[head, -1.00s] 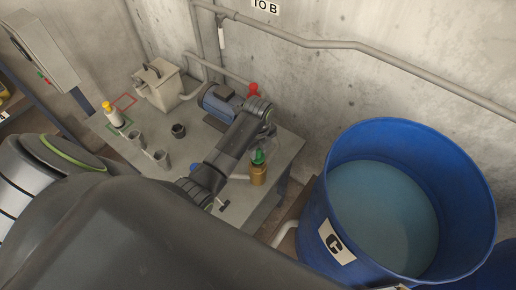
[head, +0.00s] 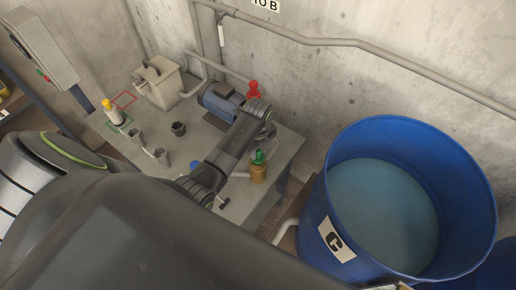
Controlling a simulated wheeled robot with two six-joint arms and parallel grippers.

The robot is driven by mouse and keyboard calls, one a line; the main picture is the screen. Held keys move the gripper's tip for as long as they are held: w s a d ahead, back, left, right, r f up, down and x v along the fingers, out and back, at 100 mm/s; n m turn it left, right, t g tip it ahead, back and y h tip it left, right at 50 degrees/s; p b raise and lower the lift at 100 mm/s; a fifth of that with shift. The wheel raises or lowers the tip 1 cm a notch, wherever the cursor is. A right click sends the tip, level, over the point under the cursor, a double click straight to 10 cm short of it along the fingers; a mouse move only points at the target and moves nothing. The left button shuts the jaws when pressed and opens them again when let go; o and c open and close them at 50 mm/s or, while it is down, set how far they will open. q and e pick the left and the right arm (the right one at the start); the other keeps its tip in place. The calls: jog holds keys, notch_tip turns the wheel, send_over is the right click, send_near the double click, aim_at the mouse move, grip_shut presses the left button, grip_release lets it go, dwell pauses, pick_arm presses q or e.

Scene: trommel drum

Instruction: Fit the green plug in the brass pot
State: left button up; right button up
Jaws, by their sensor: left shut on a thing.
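The brass pot (head: 258,174) stands on the grey table near its right edge. The green plug (head: 259,157) is upright at the pot's mouth; I cannot tell how deep it sits. My left gripper (head: 265,143) is right above the pot, at the plug, and shut on the green plug; the arm's wrist hides part of its fingers. My right gripper is not in view.
A red-topped thing (head: 253,90) and a blue motor (head: 220,98) stand behind my arm. A yellow-capped bottle (head: 112,112), small grey cups (head: 136,136) and a beige box (head: 158,82) are on the table (head: 185,148). A large blue drum (head: 318,208) stands at right.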

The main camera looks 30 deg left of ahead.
pick_arm(q)
jog(key=shift+f, duration=0.4)
dwell(0.4)
jog(key=o, duration=1)
jog(key=shift+o, duration=0.2)
jog(key=shift+r, duration=4.55)
jog(key=shift+s+f, duration=0.1)
